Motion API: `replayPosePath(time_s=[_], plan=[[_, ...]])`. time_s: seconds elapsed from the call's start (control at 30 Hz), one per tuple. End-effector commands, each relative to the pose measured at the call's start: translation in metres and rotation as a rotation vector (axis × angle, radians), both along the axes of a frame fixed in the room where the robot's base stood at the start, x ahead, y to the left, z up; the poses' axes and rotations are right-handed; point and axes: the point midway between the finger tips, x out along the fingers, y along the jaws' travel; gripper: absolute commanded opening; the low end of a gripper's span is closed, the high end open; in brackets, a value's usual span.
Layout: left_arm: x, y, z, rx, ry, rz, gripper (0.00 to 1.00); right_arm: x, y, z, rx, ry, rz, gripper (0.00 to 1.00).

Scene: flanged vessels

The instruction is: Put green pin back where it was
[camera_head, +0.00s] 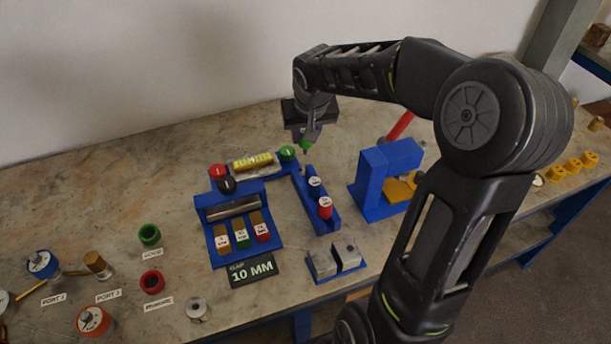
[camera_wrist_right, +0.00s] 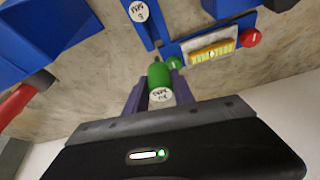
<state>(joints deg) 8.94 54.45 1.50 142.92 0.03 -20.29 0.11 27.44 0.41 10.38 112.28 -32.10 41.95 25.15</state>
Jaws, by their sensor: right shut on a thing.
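My right gripper (camera_head: 308,136) is above the back of the bench, beyond the blue pin rack (camera_head: 306,191). In the wrist view the right gripper (camera_wrist_right: 159,88) is shut on the green pin (camera_wrist_right: 159,75), which has a white labelled end facing the camera. A little of the green pin (camera_head: 305,148) shows below the fingers in the head view. The rack holds a blue pin (camera_head: 315,186) and a red pin (camera_head: 325,206), both with white labelled tops. The rack's far end looks bare. My left gripper is not in view.
A green knob (camera_head: 287,153) and a red knob (camera_head: 217,171) flank a yellow vial (camera_head: 253,162) left of the gripper. A blue stand (camera_head: 374,183) with a red handle (camera_head: 401,125) is at right. A green ring (camera_head: 149,234) and red ring (camera_head: 152,282) lie at left.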

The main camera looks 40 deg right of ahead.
Motion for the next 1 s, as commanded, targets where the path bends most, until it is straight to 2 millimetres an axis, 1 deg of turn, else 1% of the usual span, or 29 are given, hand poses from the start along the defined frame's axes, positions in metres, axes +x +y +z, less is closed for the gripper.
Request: replayPosePath(time_s=[0.17,0.27,0.37,0.5,0.63,0.93,1.0], plan=[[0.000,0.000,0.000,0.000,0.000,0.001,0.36,0.000,0.000,0.000,0.000,0.000,0.000,0.00],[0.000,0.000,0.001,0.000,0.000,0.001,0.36,0.000,0.000,-0.004,0.000,0.001,0.000,0.00],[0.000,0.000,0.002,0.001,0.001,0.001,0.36,0.000,0.000,-0.018,0.001,0.004,0.001,0.00],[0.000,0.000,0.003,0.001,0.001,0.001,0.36,0.000,0.000,-0.044,0.002,0.004,0.000,0.00],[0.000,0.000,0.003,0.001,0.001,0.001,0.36,0.000,0.000,-0.060,-0.001,0.003,0.001,0.00],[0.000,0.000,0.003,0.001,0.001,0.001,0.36,0.000,0.000,-0.063,0.000,-0.001,-0.001,0.00],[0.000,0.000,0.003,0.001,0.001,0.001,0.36,0.000,0.000,-0.066,-0.001,0.000,0.000,0.00]])
